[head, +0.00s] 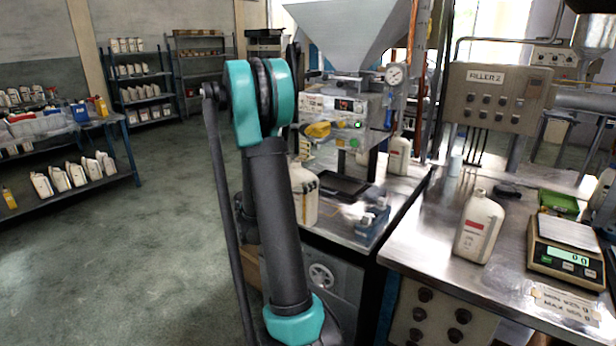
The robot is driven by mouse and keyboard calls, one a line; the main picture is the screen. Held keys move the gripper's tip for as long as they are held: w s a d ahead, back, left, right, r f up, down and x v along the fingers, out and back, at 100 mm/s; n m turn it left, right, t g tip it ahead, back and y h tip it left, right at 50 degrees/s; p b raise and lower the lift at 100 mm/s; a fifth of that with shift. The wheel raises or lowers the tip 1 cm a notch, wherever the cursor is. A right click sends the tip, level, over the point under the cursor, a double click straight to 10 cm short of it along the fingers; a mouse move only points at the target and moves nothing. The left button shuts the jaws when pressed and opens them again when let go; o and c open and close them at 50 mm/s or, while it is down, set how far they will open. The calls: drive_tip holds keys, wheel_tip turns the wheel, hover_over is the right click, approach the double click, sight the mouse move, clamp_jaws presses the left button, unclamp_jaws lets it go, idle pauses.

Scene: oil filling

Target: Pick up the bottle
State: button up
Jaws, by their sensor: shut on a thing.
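A white bottle (304,205) shows just right of my dark and teal arm, at the left end of the steel filling bench. The arm hides its left part. My gripper (308,186) is mostly hidden behind the arm; dark finger parts show against the bottle's upper body, and it is shut on this bottle. The bottle looks upright. I cannot tell whether its base touches the bench. Another white bottle (479,228) with a red and white label stands on the right steel table, away from my gripper. A third white bottle (399,156) stands farther back on the bench.
A filling machine with a hopper (352,35) rises behind the bench. A blue-grey fixture (368,218) lies right of the held bottle. The right table holds a scale (567,262) and a green tray (558,204). Shelves of bottles (75,176) stand left, with clear floor between.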

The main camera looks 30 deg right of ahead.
drive_tip(key=shift+v, duration=2.55)
drive_tip(key=shift+a, duration=0.15)
